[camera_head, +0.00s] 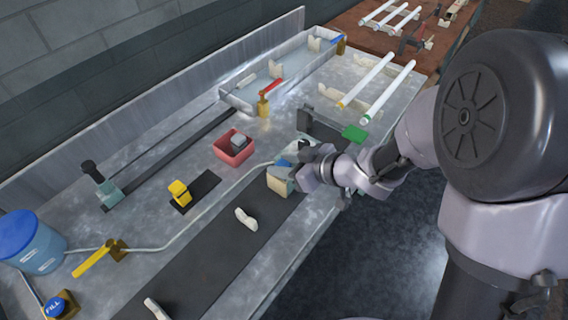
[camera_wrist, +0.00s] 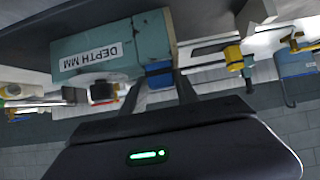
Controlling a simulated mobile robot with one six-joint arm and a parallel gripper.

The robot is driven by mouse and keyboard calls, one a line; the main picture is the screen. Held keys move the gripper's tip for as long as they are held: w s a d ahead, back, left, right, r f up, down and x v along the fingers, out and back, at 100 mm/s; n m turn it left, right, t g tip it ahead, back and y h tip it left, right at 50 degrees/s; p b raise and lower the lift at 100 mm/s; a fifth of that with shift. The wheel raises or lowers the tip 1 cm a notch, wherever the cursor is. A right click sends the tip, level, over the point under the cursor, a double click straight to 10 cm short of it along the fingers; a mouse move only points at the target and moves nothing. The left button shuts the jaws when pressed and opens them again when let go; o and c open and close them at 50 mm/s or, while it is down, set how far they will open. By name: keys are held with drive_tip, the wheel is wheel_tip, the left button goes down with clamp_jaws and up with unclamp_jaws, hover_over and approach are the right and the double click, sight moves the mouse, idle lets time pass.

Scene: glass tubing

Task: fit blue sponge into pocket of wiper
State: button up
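A small blue block, which looks like the blue sponge (camera_wrist: 159,76), is between the two fingertips of my gripper (camera_wrist: 160,84) in the wrist view. The fingers appear closed against its sides. In the head view my gripper (camera_head: 304,160) is over the near bench edge, and the blue sponge (camera_head: 284,163) shows just left of it. A teal block labelled "DEPTH MM" (camera_wrist: 105,52) is right beside the sponge; whether they touch is unclear. It also shows in the head view, with a beige face (camera_head: 279,181). I cannot tell for sure which thing is the wiper.
A red bin (camera_head: 233,149) with a grey piece, a yellow object on a black pad (camera_head: 180,193), and a teal item with a black knob (camera_head: 103,185) stand on the bench. A dark mat (camera_head: 225,252) holds pale pieces. Glass tubes (camera_head: 388,90) lie at the right.

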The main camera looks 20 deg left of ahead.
sight(282, 163)
drive_tip(key=shift+s+d+f, duration=0.1)
drive_tip(key=shift+s+f, duration=0.3)
drive_tip(key=shift+f, duration=0.2)
drive_tip(key=d+r+p, duration=0.1)
drive_tip(key=r+p, duration=0.1)
drive_tip(key=d+r+p, duration=0.1)
drive_tip(key=r, duration=0.1)
drive_tip(key=shift+s+d, duration=0.35)
drive_tip(key=shift+s, duration=0.05)
drive_tip(key=w+d+r+m+t+h+p, duration=0.2)
drive_tip(key=d+r+m+t+h, duration=0.15)
drive_tip(key=d+r, duration=0.5)
drive_tip(key=w+d+r+m+t+h+p, duration=0.1)
drive_tip(key=w+d+r+m+t+h, duration=0.15)
drive_tip(key=d+r+m+h, duration=0.65)
drive_tip(key=s+d+m+g+y, duration=0.1)
drive_tip(key=s+d+m, duration=0.1)
drive_tip(key=s+d, duration=0.3)
drive_tip(key=s+d+m+g, duration=0.1)
drive_tip(key=s+d, duration=0.2)
drive_tip(key=s, duration=0.5)
drive_tip(key=s+a+m+g+y, duration=0.2)
drive_tip(key=s+a+y, duration=0.1)
drive_tip(key=s+a, duration=0.3)
drive_tip(key=shift+s+f+g, duration=0.15)
drive_tip(key=shift+s+g, duration=0.15)
drive_tip(key=shift+s, duration=0.65)
